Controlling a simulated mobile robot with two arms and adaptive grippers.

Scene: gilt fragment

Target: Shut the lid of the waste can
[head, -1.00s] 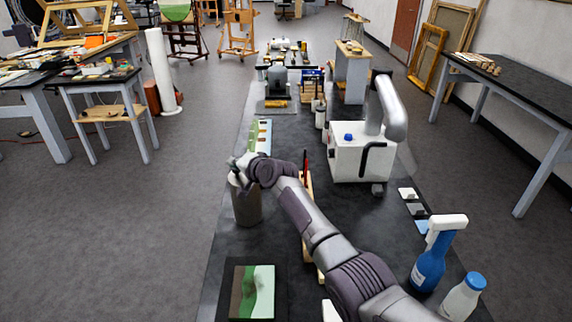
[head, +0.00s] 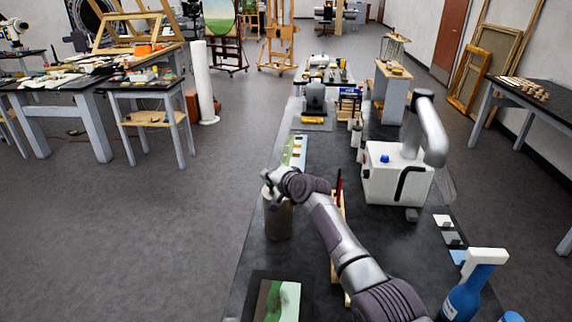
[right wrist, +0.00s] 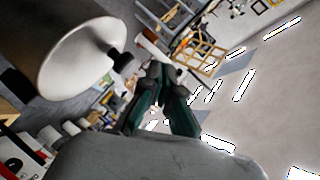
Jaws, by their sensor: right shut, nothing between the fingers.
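The waste can (head: 278,222) is a grey-brown cylinder standing upright at the left edge of the long dark table. My right gripper (head: 267,190) is at the top of the can, on its left side, shut and empty. The gripper and forearm cover much of the can's top in the head view, so the lid's angle is unclear there. In the right wrist view the can (right wrist: 45,28) is at the upper left, with a pale round face and a dark tab at its edge. The shut fingers (right wrist: 163,74) are close beside it. My left gripper is not in view.
A white box-shaped device with a thick grey hose (head: 395,175) stands right of my right arm. A blue spray bottle (head: 465,290) is at the lower right. A green-and-brown picture (head: 278,300) lies in front of the can. The floor left of the table is clear.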

